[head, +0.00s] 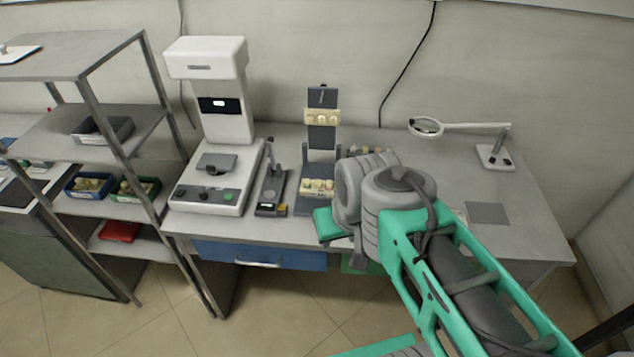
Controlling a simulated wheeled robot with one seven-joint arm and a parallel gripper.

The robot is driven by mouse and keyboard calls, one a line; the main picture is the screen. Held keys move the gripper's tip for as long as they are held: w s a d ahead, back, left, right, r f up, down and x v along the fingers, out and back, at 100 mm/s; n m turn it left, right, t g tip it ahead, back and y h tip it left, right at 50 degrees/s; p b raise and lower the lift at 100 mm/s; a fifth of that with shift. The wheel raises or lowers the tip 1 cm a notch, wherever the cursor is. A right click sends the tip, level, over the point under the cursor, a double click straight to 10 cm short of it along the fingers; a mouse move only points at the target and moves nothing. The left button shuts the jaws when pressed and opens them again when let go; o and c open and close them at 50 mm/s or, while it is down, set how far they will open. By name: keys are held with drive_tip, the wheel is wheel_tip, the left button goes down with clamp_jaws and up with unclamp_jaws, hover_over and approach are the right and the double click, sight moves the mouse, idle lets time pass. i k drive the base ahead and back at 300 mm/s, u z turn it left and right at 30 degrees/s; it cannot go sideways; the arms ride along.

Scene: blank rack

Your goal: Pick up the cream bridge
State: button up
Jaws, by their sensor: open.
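A dark upright stand (321,140) on the bench carries a cream block-like piece (322,117) near its top. Several small cream tooth-like pieces (318,187) sit in a row at its foot. I cannot tell at this size which cream piece is the bridge. My arm comes in from the lower right, and its grey joints stand in front of the bench just right of the stand. The fingers of my gripper do not show. More small cream pieces (366,150) are partly hidden behind my arm.
A white machine (212,130) and a small dark device (271,190) stand left of the stand. A magnifier lamp (495,152) and a grey pad (488,213) are at right, with clear bench between. A metal shelf (75,55) holding bins borders the left.

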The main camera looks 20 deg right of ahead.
sight(307, 182)
drive_tip(key=z, duration=1.4)
drive_tip(key=i, duration=0.9)
drive_tip(key=u, duration=2.7)
